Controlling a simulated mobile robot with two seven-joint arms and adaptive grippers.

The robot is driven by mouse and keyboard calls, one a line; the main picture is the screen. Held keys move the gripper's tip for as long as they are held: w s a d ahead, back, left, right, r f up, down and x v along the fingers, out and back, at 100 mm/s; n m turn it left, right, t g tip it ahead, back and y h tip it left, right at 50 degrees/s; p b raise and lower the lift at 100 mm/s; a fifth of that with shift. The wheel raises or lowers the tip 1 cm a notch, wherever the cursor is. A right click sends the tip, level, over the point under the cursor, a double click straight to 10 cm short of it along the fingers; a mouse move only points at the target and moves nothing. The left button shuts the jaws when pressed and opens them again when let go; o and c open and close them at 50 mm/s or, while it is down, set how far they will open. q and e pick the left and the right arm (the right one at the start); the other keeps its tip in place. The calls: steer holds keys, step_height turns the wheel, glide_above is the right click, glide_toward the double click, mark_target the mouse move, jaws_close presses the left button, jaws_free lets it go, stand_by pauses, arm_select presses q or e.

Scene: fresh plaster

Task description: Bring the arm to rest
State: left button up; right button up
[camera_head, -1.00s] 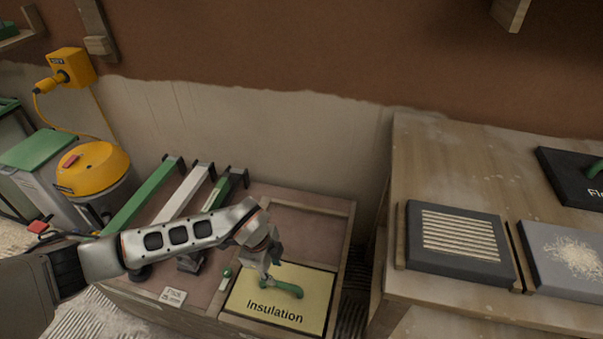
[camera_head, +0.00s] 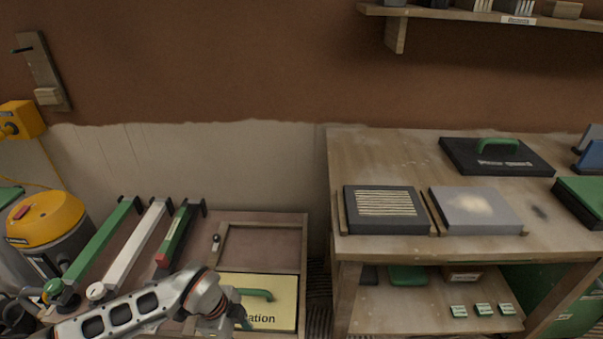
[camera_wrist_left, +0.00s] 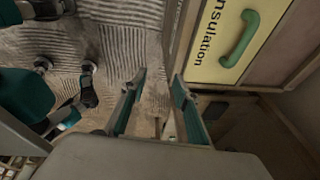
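My left arm comes in at the lower left of the head view. Its gripper (camera_head: 238,316) is at the bottom, in front of the yellow Insulation panel (camera_head: 284,312), and is partly cut off or hidden there. In the left wrist view the two fingers (camera_wrist_left: 158,84) are spread with nothing between them, over the ridged floor. The Insulation panel (camera_wrist_left: 222,62) with its green handle (camera_wrist_left: 240,40) lies beyond the fingertips to the right, apart from them. My right gripper is in neither view.
A low wooden bench (camera_head: 262,242) holds green and white bars at the left. A taller workbench (camera_head: 400,165) on the right carries a ridged sample (camera_head: 386,203), a grey board (camera_head: 474,212) and a black float (camera_head: 490,160). A yellow vacuum (camera_head: 45,218) stands far left.

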arm_select(q)
steer(key=s+d+r+m+g+h+p, duration=0.1)
steer(key=s+d+r+m+h, duration=0.1)
steer(key=s+d+r+h, duration=0.55)
steer(key=s+d+r+m+g+h+p, duration=0.15)
steer(key=d+r, duration=0.25)
steer(key=d, duration=0.7)
step_height(320, 180, up, 13)
steer(key=w+n+t+h+p, duration=0.1)
steer(key=n+t+h+p, duration=0.2)
steer(key=n+t+h, duration=0.45)
steer(key=w+a+f+n+t+y+p, duration=0.3)
steer(key=a+n+t+y, duration=0.4)
steer(key=a+t+y, duration=0.4)
steer(key=s+a+f+n+g+y+p, duration=0.2)
steer(key=s+a+f+n+g+y, duration=0.2)
steer(key=s+a+f, duration=0.9)
steer(key=f+g+y, duration=0.1)
steer(key=g, duration=0.1)
steer(key=shift+f+g, duration=0.3)
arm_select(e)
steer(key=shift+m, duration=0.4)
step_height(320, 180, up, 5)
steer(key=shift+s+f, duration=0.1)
